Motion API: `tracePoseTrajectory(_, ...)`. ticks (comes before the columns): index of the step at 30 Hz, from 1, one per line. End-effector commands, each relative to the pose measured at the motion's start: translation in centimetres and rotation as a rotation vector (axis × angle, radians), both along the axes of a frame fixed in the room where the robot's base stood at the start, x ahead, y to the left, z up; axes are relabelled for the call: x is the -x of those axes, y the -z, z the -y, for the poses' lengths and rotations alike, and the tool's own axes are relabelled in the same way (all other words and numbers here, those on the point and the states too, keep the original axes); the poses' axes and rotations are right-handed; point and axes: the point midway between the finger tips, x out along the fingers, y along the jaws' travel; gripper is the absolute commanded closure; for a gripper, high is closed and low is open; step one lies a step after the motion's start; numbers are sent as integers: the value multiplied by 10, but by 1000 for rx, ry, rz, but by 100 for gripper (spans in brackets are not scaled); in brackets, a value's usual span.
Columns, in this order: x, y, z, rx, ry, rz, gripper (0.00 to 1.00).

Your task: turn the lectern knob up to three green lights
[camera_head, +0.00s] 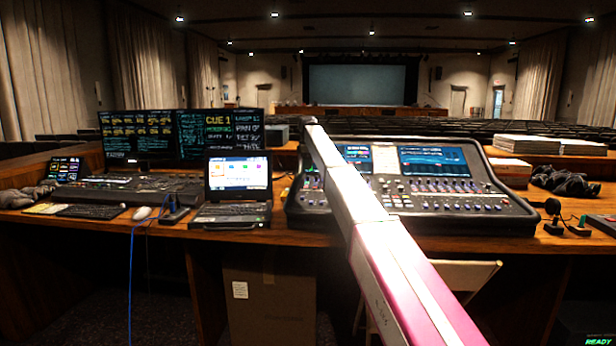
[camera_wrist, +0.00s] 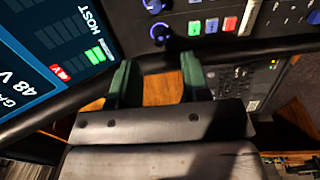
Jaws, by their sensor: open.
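The mixing console (camera_head: 450,196) stands on the desk, with two lit screens and rows of small knobs. My arm reaches across its left part in the head view and hides my gripper there. In the wrist view my gripper (camera_wrist: 157,72) is open, with two green fingers apart and nothing between them. A blue-ringed knob (camera_wrist: 160,34) lies just beyond the fingertips, not touched. Another blue-ringed knob (camera_wrist: 153,5) is at the top edge. I cannot read which one is the lectern knob. A console screen (camera_wrist: 50,45) shows "HOST", green bars and a red mark.
Green and red buttons (camera_wrist: 212,25) sit right of the knob. The open laptop (camera_head: 238,182) stands left of the console. Paper stacks (camera_head: 550,146) and a dark cloth heap (camera_head: 565,182) are to the right. A blue cable (camera_head: 131,260) hangs over the desk's front.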

Motion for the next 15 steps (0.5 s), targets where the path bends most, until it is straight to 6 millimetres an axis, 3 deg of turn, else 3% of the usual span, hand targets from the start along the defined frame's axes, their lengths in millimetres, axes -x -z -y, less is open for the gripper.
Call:
tracePoseTrajectory(7,-2,43,0,1,0,-2,57)
tracePoseTrajectory(15,-4,55,0,0,0,0,57)
